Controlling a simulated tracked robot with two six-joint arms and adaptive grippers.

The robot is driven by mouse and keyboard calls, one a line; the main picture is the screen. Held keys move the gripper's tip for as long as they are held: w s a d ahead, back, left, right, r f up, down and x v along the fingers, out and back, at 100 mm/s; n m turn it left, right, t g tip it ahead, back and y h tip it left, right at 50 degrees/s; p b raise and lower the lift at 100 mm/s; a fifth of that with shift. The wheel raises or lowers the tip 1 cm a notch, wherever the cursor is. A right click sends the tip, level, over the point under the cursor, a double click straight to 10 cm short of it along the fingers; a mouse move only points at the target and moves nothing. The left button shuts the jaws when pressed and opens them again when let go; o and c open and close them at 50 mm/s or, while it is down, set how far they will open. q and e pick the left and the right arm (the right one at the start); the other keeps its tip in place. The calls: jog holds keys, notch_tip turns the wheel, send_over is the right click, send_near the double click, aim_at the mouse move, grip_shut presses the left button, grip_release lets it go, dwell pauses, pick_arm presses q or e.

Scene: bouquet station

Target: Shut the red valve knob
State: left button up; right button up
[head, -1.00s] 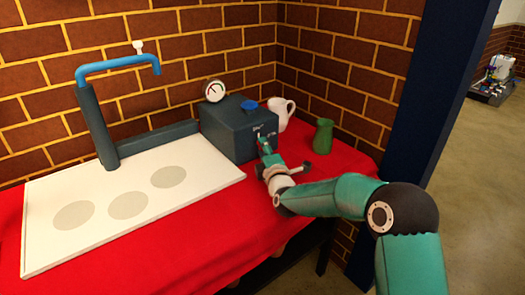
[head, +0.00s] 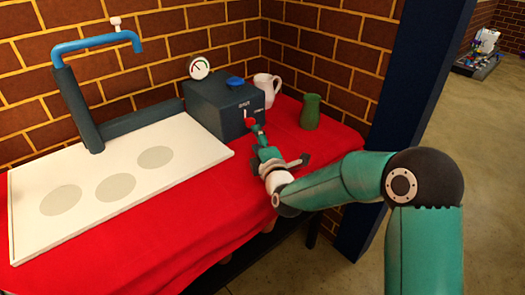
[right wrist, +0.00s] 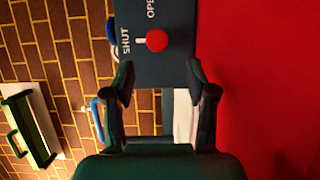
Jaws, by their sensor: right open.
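The red valve knob (head: 249,122) is on the front face of the dark box (head: 215,112), below a SHUT label. In the right wrist view the red knob (right wrist: 157,40) is a round ball with a short white stem on the side toward SHUT; an OPEN label is partly cut off. My right gripper (head: 258,130) is in front of the box, close to the knob. In the right wrist view its fingers (right wrist: 158,85) are apart and empty, and the knob lies beyond the tips, seemingly apart from them. My left gripper is in no view.
A gauge (head: 199,67) and a blue cap (head: 235,81) are on the box. A white jug (head: 268,88) and a green vase (head: 311,112) stand to its right. A blue-spouted pipe (head: 80,110) and a white board (head: 60,235) are to the left. Red cloth in front is clear.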

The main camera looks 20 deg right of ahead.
jog(key=s, duration=0.5)
jog(key=shift+a, duration=0.1)
jog(key=shift+w+f, duration=0.1)
